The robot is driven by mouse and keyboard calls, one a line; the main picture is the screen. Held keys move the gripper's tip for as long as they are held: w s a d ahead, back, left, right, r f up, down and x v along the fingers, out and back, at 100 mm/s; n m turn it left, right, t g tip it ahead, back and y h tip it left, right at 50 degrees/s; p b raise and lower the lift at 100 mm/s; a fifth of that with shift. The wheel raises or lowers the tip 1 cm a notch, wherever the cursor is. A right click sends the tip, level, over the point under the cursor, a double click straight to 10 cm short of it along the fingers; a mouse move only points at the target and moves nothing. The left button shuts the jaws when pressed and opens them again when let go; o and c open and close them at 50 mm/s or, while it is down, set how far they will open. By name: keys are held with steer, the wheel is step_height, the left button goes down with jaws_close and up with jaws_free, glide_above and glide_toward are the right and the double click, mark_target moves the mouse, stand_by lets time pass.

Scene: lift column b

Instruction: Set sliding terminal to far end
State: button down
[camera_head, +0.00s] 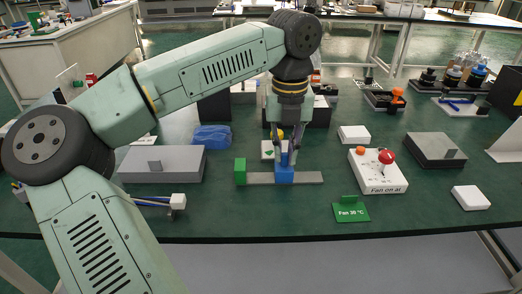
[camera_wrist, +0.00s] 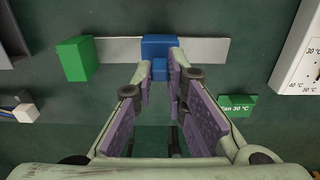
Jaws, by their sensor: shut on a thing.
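The sliding terminal is a blue block (camera_head: 285,176) on a flat grey rail (camera_head: 309,178), near the rail's middle. A green block (camera_head: 240,172) stands at the rail's left end; bare rail shows on both sides of the slider. The wrist view also shows the blue slider (camera_wrist: 160,45), the rail (camera_wrist: 208,50) and the green block (camera_wrist: 75,58). My gripper (camera_head: 285,153) points down from above and is shut on the slider's upright blue tab, which shows between the fingertips in the wrist view (camera_wrist: 160,72).
A grey box (camera_head: 185,170) lies left of the rail. A green "Fan 30 °C" sign (camera_head: 351,212) stands at the front right. A white control box (camera_head: 377,178) with a red knob is further right. Blue cloth-like material (camera_head: 211,137) lies behind. The table just in front of the rail is clear.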

steer(key=shift+d, duration=1.55)
steer(key=c, duration=1.6)
jaws_free()
steer(key=shift+d, duration=0.1)
step_height(320, 180, up, 12)
